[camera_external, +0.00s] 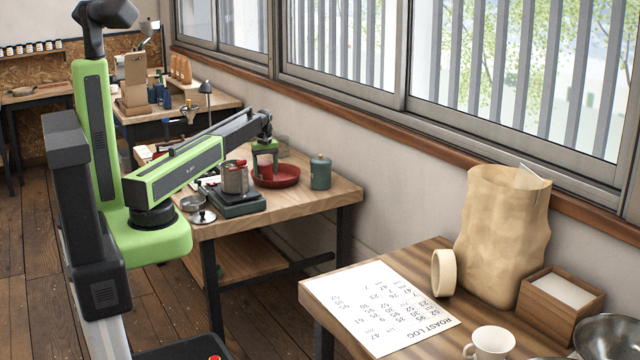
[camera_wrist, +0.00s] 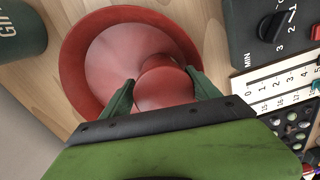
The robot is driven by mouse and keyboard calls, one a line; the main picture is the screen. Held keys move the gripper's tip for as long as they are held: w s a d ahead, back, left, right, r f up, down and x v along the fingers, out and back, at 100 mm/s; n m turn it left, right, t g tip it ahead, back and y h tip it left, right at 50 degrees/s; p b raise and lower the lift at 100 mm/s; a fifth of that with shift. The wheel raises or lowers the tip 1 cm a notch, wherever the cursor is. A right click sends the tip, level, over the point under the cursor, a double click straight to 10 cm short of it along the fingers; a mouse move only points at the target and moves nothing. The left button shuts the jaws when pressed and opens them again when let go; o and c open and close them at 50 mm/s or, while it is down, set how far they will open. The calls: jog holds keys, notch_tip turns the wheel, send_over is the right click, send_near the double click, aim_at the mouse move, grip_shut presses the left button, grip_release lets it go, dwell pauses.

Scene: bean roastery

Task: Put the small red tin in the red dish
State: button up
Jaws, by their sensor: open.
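The small red tin (camera_external: 265,168) is upright in the red dish (camera_external: 288,178) on the wooden workbench, seemingly standing on the dish's floor. In the wrist view the tin (camera_wrist: 165,88) is inside the rim of the dish (camera_wrist: 78,62), toward its near side. My gripper (camera_external: 265,156) is right above the dish, pointing down. Its dark green fingers (camera_wrist: 160,77) are open, one on each side of the tin. The lower part of the tin is partly hidden, and I cannot tell if a finger touches it.
A dark green canister (camera_external: 320,172) stands right of the dish. A scale (camera_external: 236,197) with a metal pot (camera_external: 235,178) is to the left. A dark panel with a knob (camera_wrist: 272,27) lies close to the dish's right in the wrist view.

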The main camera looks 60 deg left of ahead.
notch_tip(320, 180, up, 11)
jog(key=p, duration=0.9)
jog(key=shift+p, duration=0.35)
jog(key=shift+f, duration=0.1)
jog(key=shift+f, duration=0.1)
jog(key=shift+d, duration=0.3)
jog(key=s+d+m, duration=0.2)
jog(key=d+m, duration=0.6)
jog(key=d, duration=2.3)
jog(key=s+d+m, duration=0.4)
jog(key=d, duration=0.6)
jog(key=s+d+m, duration=0.4)
jog(key=d, duration=0.6)
jog(key=shift+s+d, duration=0.4)
